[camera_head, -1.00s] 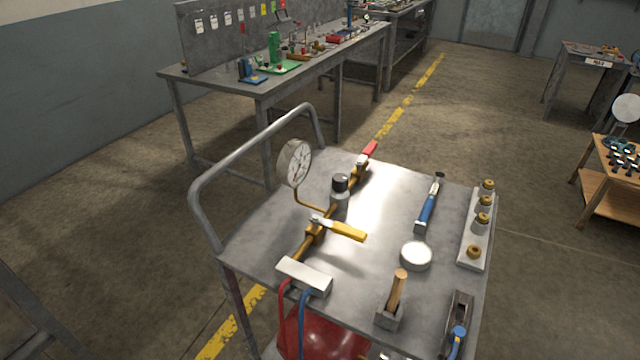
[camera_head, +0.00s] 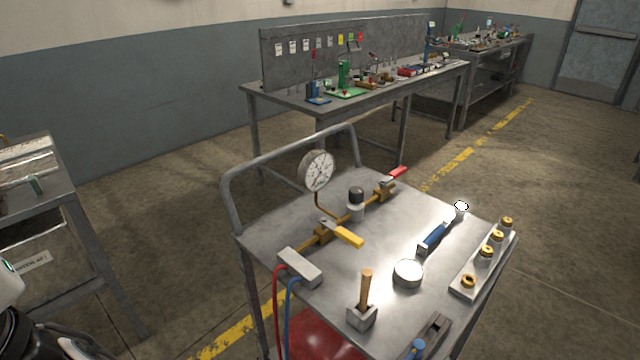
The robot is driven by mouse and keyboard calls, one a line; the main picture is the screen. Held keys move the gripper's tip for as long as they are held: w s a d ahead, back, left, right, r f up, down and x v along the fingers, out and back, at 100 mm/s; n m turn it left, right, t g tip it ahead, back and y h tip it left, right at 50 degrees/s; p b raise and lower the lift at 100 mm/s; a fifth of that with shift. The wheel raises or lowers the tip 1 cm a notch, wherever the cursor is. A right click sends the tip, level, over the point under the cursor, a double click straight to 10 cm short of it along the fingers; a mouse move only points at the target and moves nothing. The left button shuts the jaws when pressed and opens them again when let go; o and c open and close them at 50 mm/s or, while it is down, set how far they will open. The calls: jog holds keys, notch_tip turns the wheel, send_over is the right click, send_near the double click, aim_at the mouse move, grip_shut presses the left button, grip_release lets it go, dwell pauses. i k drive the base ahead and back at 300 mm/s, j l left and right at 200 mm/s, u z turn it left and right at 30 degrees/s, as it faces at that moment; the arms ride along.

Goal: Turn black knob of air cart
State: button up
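The air cart (camera_head: 330,235) is a grey metal-topped cart with a tube handle on its left side. The black knob (camera_head: 356,194) stands upright on a grey regulator body in the brass pipe line (camera_head: 340,222) on the cart top. A round white gauge (camera_head: 317,171) rises beside it on a thin brass tube. A yellow lever (camera_head: 347,236) is in front of the knob and a red lever (camera_head: 397,175) behind it. White and black parts, probably of my arm, show at the lower left edge. My gripper's fingers are not visible.
On the cart are a white block (camera_head: 299,267) with red and blue hoses, a wooden-handled tool (camera_head: 366,288), a round tin (camera_head: 408,273), a blue-handled tool (camera_head: 434,237) and a rack of brass fittings (camera_head: 484,262). A workbench (camera_head: 250,92) stands behind; another table (camera_head: 40,190) is left.

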aim_at(356, 193)
jog(key=i+j+z, duration=0.15)
jog(key=j+z, duration=0.25)
jog(key=j, duration=0.15)
jog(key=j+z, duration=0.35)
jog(key=j, duration=0.2)
jog(key=i+l, duration=0.4)
jog(key=l, duration=0.15)
